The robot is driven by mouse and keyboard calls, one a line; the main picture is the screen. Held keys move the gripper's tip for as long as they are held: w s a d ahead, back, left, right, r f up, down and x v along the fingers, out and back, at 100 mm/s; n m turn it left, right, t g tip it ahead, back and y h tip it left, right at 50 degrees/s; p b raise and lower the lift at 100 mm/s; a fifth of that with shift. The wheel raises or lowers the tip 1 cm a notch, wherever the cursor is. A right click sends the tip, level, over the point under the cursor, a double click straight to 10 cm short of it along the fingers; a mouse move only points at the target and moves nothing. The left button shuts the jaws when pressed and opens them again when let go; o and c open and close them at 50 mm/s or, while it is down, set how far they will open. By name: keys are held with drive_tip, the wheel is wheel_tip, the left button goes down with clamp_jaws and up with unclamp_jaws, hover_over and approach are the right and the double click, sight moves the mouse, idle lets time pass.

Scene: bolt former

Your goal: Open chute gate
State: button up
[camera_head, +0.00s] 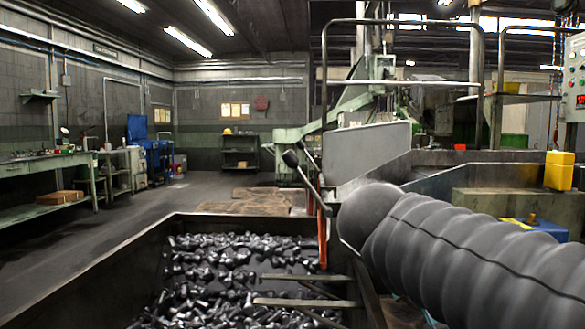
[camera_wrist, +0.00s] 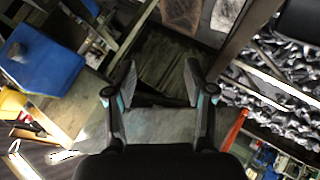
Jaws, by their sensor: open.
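In the head view a slanted grey chute plate (camera_head: 368,152) stands behind the bolt bin. A red-orange upright bar (camera_head: 322,225) stands at the bin's right side, and shows in the wrist view (camera_wrist: 233,128). Beside it slants a thin lever with a dark knob (camera_head: 290,158); I cannot tell whether it works the gate. My gripper (camera_wrist: 160,75) is open and empty in the wrist view, its two fingers spread apart over a grey surface. The red-orange bar lies to the right of the fingers, apart from them. In the head view my sleeved arm hides the gripper.
A bin (camera_head: 95,270) full of dark bolts (camera_head: 225,270) stands in front, with flat bars across its right part. A yellow box (camera_head: 558,170) and a blue box (camera_head: 538,229) are at the right. A workbench (camera_head: 45,170) lines the left wall; floor between is clear.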

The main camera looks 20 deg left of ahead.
drive_tip(key=w+a+r+t, duration=0.1)
drive_tip(key=a+r+t, duration=0.1)
drive_tip(key=a+r, duration=0.45)
drive_tip(key=w+a+r+t, duration=0.2)
drive_tip(key=a+r, duration=0.1)
drive_tip(key=a, duration=0.6)
drive_tip(key=m+t+b, duration=0.2)
drive_tip(key=t, duration=0.2)
approach(286, 159)
drive_tip(key=shift+n+h, duration=0.3)
drive_tip(key=shift+h, duration=0.1)
drive_tip(key=p+x, duration=0.2)
drive_tip(key=x, duration=0.9)
drive_tip(key=shift+w+a+f, duration=0.1)
drive_tip(key=shift+w+a, duration=0.05)
drive_tip(key=shift+w, duration=0.1)
clamp_jaws()
